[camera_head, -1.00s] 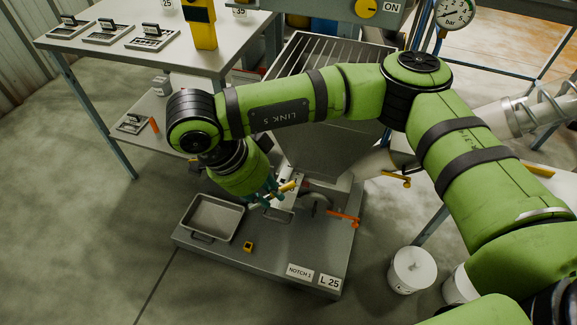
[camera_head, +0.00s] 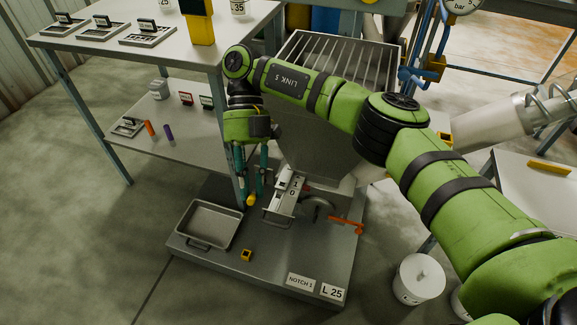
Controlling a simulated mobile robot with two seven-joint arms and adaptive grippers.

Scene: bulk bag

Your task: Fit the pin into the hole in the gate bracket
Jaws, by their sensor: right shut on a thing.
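My right gripper (camera_head: 252,190) points down above the platform, left of the gate bracket. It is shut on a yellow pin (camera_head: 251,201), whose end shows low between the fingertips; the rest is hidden. The gate bracket (camera_head: 284,194) is a pale metal piece with number markings, under the hopper's lower end. A gap shows between the pin and the bracket. I cannot make out the hole in the bracket. My left gripper is not in view.
A metal tray (camera_head: 209,224) and a small yellow-black block (camera_head: 246,255) lie on the grey platform (camera_head: 245,276). An orange handle (camera_head: 345,225) sticks out right of the bracket. The hopper (camera_head: 322,135) stands behind, and a shelved table (camera_head: 110,60) at left.

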